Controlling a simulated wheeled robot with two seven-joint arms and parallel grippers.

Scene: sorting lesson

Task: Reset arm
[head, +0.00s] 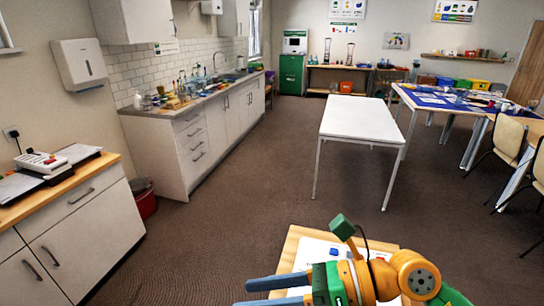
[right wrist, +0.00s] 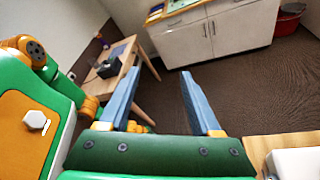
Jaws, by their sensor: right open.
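My right gripper (head: 243,293) reaches across the bottom of the head view, its two blue-grey fingers pointing left. In the right wrist view the right gripper (right wrist: 160,75) has its fingers well apart, with only brown floor between them. It is open and empty. My right arm, orange, yellow and green, is bent over a small wooden-topped table (head: 291,240) and hides much of it. My left gripper is in neither view.
A white item (head: 311,250) lies on the small table, with a small blue thing (head: 333,252) near it. A white table (head: 360,118) stands ahead. A counter with a sink (head: 200,90) runs along the left wall. The carpet (head: 220,225) between is clear.

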